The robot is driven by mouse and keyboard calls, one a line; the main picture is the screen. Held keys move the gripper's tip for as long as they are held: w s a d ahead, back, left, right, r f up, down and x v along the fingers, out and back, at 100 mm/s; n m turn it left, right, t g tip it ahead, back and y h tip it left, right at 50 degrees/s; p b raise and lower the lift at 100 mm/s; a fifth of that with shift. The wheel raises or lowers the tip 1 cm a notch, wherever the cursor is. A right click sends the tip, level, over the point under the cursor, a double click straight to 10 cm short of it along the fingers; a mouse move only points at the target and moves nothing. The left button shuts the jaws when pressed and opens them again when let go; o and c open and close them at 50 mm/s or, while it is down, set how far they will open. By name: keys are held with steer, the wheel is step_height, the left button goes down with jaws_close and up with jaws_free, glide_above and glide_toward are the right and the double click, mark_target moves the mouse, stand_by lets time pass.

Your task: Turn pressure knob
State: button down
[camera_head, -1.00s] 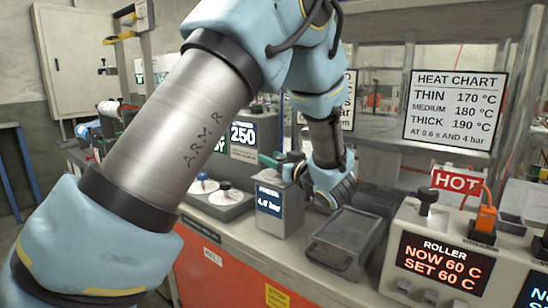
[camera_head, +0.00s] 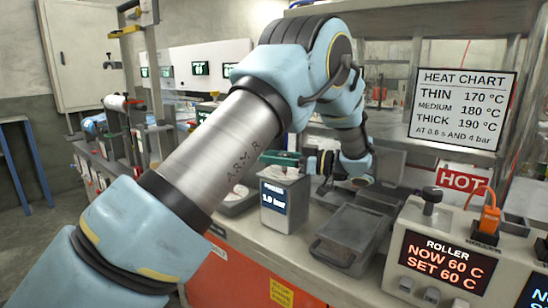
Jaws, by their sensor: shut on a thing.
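The pressure unit (camera_head: 274,213) is a small grey box on the bench, in the middle of the head view. Its dark blue display (camera_head: 273,198) shows a small white reading in bar, which looks like 3.9 but is hard to read.
A grey lidded tray (camera_head: 340,246) stands right of the pressure unit. The roller unit (camera_head: 437,262) reads NOW 60 C, SET 60 C, under a HOT sign (camera_head: 463,178). A heat chart (camera_head: 462,108) gives 4 bar. My arm covers much of the bench on the left.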

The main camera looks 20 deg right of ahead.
stand_by(0.5)
steer(key=shift+c, duration=1.9)
jaws_free()
steer(key=b+v, duration=0.3)
steer(key=v, duration=0.7)
steer(key=shift+s+d, duration=0.2)
steer(key=shift+d, duration=0.15)
